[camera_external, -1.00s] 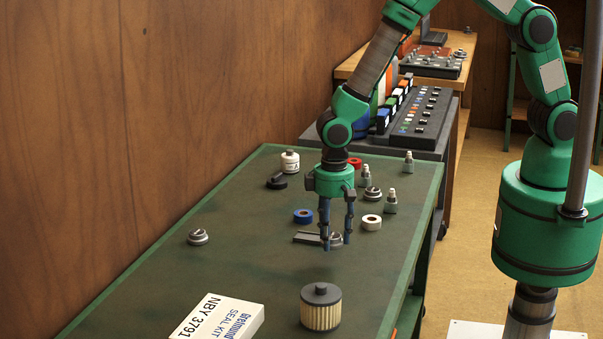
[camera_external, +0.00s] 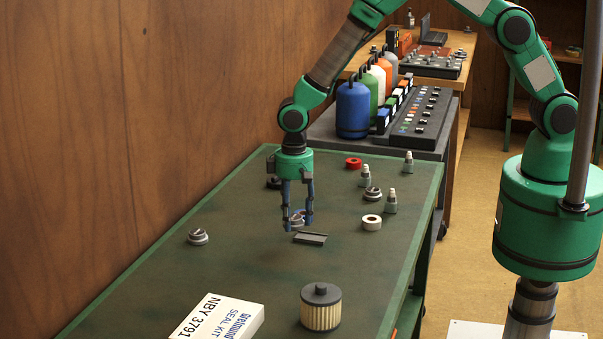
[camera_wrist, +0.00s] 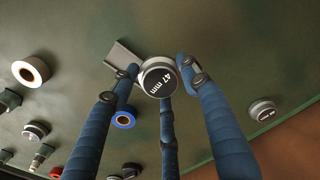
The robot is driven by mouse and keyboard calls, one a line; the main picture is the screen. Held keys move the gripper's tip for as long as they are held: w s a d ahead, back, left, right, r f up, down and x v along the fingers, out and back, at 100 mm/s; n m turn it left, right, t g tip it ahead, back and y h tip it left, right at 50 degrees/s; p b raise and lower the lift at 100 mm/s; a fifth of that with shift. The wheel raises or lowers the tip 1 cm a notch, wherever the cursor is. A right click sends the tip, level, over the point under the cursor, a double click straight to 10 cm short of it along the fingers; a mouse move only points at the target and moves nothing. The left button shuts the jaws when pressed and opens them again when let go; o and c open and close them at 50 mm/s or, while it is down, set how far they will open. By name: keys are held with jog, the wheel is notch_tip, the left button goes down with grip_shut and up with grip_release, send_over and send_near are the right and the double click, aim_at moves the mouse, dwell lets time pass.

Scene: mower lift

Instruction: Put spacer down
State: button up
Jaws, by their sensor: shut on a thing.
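My gripper (camera_external: 297,224) has blue fingers and is shut on a grey round spacer (camera_wrist: 158,78) marked "47 mm". The spacer (camera_external: 297,217) also shows between the fingers in the external view. It appears to be held above the green table (camera_external: 170,285); the exact gap is hard to tell. A similar grey ringed piece (camera_external: 198,236) stands on the table to the left, and it shows at the right in the wrist view (camera_wrist: 263,110). Another (camera_external: 372,194) stands to the right.
A grey angled bracket (camera_external: 310,239) lies close to the gripper. A blue tape roll (camera_wrist: 123,119) is nearby, hidden in the external view. A white tape roll (camera_external: 371,222), ribbed filter (camera_external: 320,308) and seal kit box (camera_external: 220,318) stand around. The table's left middle is clear.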

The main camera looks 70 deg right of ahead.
jog(key=w+d, duration=0.4)
jog(key=w, duration=0.1)
jog(key=w+d+p, duration=0.1)
jog(key=w+d, duration=0.4)
jog(key=shift+w+d+f, duration=0.1)
jog(key=shift+d+f, duration=0.05)
jog(key=shift+w, duration=0.1)
send_over(218, 221)
jog(key=shift+w+d+f, duration=0.1)
jog(key=shift+f, duration=0.65)
jog(key=shift+f, duration=0.1)
dwell(0.3)
jog(key=shift+f, duration=1.65)
jog(key=shift+f, duration=0.1)
